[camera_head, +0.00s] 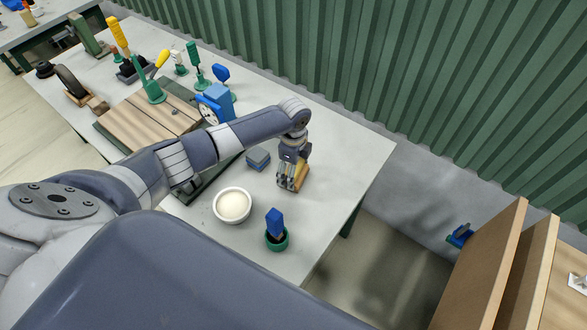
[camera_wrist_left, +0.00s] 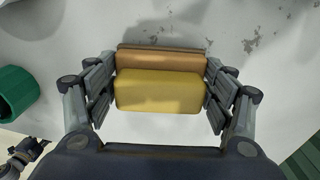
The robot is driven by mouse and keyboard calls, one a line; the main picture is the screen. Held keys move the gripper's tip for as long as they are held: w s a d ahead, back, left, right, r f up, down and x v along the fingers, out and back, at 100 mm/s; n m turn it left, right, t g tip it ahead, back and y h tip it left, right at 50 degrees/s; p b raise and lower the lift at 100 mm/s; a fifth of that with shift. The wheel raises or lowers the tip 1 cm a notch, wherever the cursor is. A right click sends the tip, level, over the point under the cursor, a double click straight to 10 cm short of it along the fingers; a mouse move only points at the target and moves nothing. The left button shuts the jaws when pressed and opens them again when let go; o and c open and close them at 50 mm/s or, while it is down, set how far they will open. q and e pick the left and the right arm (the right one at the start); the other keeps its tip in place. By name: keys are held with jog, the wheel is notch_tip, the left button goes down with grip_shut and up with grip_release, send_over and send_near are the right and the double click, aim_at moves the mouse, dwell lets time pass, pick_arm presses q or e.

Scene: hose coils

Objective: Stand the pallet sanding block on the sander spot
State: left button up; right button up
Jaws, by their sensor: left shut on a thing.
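My left gripper (camera_head: 291,185) is shut on a yellow and brown block, the sanding block (camera_head: 301,174), over the right part of the grey table. In the left wrist view the block (camera_wrist_left: 158,92) sits between both fingers of the gripper (camera_wrist_left: 160,88), its yellow face toward the camera and a brown layer behind it. I cannot tell whether its underside touches the table. No marked sander spot can be made out in either view. My right gripper is not in view.
A blue-grey block (camera_head: 258,160) lies left of the gripper. Wooden boards (camera_head: 150,118) and several tools are farther left. The tabletop (camera_head: 345,160) right of the gripper is clear to its edge.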

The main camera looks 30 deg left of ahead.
pick_arm(q)
jog(key=shift+f, duration=0.35)
dwell(0.3)
jog(key=o, duration=1)
jog(key=shift+r+p, duration=0.7)
jog(key=shift+r, duration=0.2)
jog(key=shift+r+p, duration=3.05)
jog(key=shift+r, duration=0.05)
notch_tip(320, 180, up, 12)
